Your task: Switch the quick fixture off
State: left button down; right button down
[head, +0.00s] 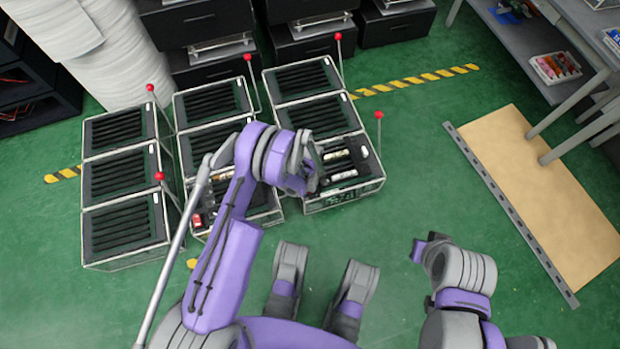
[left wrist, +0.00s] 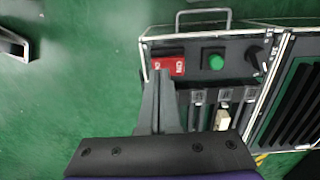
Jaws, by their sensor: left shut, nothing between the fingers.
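In the left wrist view, my left gripper (left wrist: 161,76) is shut and empty. Its fingertips are at the left end of a fixture panel, just beside or over a red switch (left wrist: 171,66) with white lettering. I cannot tell whether they touch it. A green button (left wrist: 214,62) and a black knob (left wrist: 254,60) sit to the right of the switch. In the head view, my left arm reaches over the front fixtures (head: 345,193) and hides part of them. The left fingertips are not clear there. My right arm is at the lower right; its gripper cannot be made out.
Several slatted fixtures (head: 122,218) with red-ball levers (head: 158,176) stand in rows on the green floor. A metal handle (left wrist: 203,12) rises beyond the panel in the wrist view. A tan board (head: 540,190) lies at the right. Floor between it and the fixtures is clear.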

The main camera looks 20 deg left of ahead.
pick_arm(q)
jog(key=shift+f, duration=0.95)
jog(key=shift+s+d+f, duration=0.1)
jog(key=shift+f, duration=0.1)
jog(key=shift+w+a+r, duration=0.2)
jog(key=shift+w+a, duration=0.3)
jog(key=shift+w, duration=0.2)
jog(key=shift+r, duration=0.1)
